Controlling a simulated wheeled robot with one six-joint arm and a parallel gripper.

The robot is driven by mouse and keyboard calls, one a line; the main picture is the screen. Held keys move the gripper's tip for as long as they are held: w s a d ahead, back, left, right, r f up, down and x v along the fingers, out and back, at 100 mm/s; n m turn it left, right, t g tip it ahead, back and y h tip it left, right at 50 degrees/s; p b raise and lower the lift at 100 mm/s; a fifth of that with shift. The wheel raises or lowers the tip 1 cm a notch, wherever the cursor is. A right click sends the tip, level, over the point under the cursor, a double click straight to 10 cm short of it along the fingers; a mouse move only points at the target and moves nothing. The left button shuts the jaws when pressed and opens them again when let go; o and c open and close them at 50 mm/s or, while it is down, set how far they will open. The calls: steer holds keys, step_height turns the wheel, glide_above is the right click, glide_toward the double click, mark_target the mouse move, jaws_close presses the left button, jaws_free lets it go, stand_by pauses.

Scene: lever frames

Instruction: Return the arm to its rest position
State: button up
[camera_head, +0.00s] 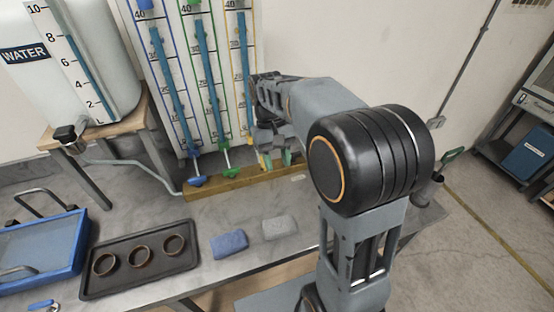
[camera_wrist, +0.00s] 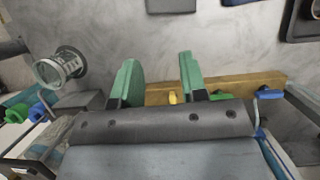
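My gripper (camera_head: 279,160) is at the wooden beam (camera_head: 225,184), in front of the yellow-marked gauge panel on the right of three. In the wrist view my gripper (camera_wrist: 160,75) has its two green fingers apart, with nothing held between them. A small yellow piece (camera_wrist: 173,97) shows at the beam between the fingers, apart from both. My arm (camera_head: 325,105) reaches out from the right and bends down to the beam. The blue lever handle (camera_head: 196,181) and green lever handle (camera_head: 225,146) stand to the left of my gripper.
A water tank (camera_head: 85,75) stands at the left. The bench holds a blue tray (camera_head: 80,240), a dark tray (camera_head: 140,285) with three rings, a blue block (camera_head: 230,244) and a grey block (camera_head: 279,228). A clear jar (camera_wrist: 58,68) shows in the wrist view.

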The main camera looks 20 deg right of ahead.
stand_by(0.4)
steer(key=s+f+t, duration=0.1)
steer(key=s+t, duration=0.7)
steer(key=s, duration=0.1)
steer(key=shift+s+f+t, duration=0.15)
steer(key=shift+s+t, duration=0.1)
steer(key=shift+t, duration=0.05)
stand_by(0.8)
